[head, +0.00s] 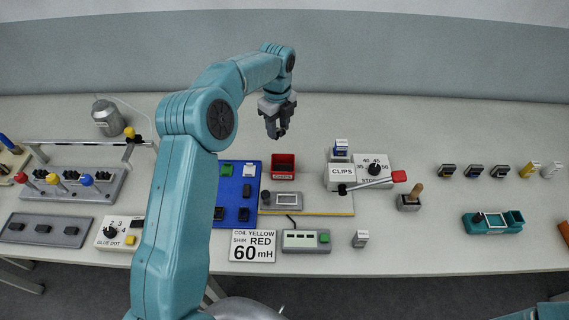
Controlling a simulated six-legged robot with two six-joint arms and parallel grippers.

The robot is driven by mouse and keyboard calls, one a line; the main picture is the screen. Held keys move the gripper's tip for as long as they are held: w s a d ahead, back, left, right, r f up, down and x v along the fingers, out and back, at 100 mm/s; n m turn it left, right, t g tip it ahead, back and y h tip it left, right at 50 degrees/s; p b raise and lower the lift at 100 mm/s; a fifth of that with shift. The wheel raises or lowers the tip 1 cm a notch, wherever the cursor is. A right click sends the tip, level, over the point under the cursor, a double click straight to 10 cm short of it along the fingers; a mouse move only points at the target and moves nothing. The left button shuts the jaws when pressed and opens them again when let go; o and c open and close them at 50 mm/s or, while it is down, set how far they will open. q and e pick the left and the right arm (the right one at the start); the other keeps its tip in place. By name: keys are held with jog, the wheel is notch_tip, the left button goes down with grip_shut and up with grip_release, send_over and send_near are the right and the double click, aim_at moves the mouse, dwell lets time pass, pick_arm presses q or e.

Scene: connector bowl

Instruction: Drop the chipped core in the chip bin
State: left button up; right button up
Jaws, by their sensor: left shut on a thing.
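My left gripper (278,128) is up over the back of the table, behind and above a small red bin (283,161). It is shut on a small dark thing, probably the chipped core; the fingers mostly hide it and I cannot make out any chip. My right gripper is out of the frame.
A clips box (340,173) with a red-ended lever (399,176) stands right of the bin. In front are a small grey-screened device (287,199) and a "COIL YELLOW, SHIM RED, 60 mH" sign (253,246). The table behind the bin is mostly clear.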

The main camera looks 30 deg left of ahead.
pick_arm(q)
jog(key=shift+s+a+r, duration=0.1)
jog(key=shift+s, duration=0.2)
notch_tip(320, 180, down, 6)
jog(key=b, duration=0.5)
jog(key=shift+r, duration=0.1)
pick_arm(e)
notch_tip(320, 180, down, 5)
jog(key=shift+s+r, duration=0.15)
